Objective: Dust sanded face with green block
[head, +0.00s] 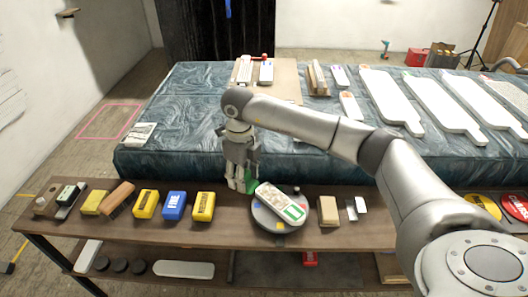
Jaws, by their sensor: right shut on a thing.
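My right gripper (240,184) points down at the front edge of the blue-covered table. It is shut on a green block (251,183), partly hidden behind the fingers. Just right of the block, a pale board (279,201) with a green-outlined patch at its near end lies tilted across a round grey turntable (262,218). I cannot tell whether the block touches the board. Which face is sanded cannot be made out. My left gripper is not in view.
Yellow blocks (145,204) and a blue block (174,205) stand left on the wooden bench (120,232). A tan block (327,211) stands right of the turntable. White panels (390,100) lie on the covered table (190,115). A lower shelf holds dark discs (121,265).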

